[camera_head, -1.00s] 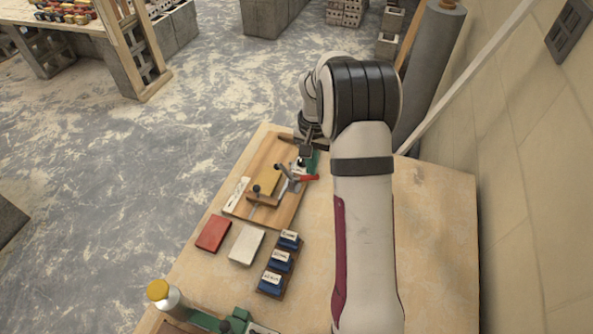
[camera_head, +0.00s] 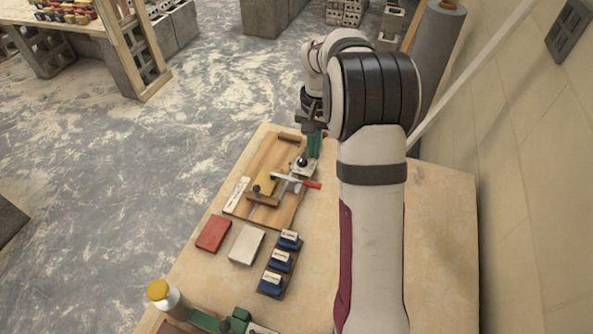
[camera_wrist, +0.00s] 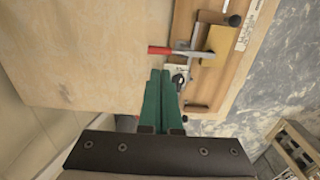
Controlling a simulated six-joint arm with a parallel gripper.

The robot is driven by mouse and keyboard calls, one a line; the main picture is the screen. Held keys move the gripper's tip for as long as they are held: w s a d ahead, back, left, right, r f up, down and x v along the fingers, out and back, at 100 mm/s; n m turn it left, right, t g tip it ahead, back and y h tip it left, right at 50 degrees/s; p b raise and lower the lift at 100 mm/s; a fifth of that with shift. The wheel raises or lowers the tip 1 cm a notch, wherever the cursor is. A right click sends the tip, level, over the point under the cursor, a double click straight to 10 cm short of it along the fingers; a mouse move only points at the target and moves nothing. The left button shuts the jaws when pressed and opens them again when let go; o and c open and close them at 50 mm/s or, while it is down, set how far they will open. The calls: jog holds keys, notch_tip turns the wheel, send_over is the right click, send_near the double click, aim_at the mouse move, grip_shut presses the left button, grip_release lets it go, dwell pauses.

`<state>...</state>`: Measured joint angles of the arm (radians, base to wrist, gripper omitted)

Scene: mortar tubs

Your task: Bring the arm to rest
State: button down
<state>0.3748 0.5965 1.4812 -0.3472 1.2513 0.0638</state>
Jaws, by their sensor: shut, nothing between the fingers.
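My gripper (camera_wrist: 158,97) shows in the wrist view with its two green fingers side by side, shut and empty. In the head view my gripper (camera_head: 314,145) is above the far end of the wooden board (camera_head: 285,214), partly hidden by my own arm. A clamp with a red handle (camera_head: 312,184) is on the board, close to a yellow block (camera_head: 265,185). In the wrist view the red handle (camera_wrist: 159,50) and the yellow block (camera_wrist: 220,46) lie beyond the fingertips, apart from them.
A red block (camera_head: 213,233), a pale block (camera_head: 246,244) and a rack of blue stamps (camera_head: 278,264) are on the table (camera_head: 440,230). A bottle with a yellow cap (camera_head: 160,291) stands at the near left. A wall (camera_head: 540,180) and a grey roll (camera_head: 437,60) are on the right.

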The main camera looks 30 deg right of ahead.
jog(key=s+a+r+n, duration=0.1)
jog(key=s+a+r, duration=0.5)
jog(key=s+a, duration=0.15)
jog(key=s+a+n+y, duration=0.1)
jog(key=s+a, duration=0.5)
jog(key=s, duration=0.5)
jog(key=s+a+n, duration=0.1)
jog(key=s+a, duration=0.5)
jog(key=s, duration=0.4)
jog(key=shift+s+a+y, duration=0.3)
jog(key=shift+s+y, duration=0.1)
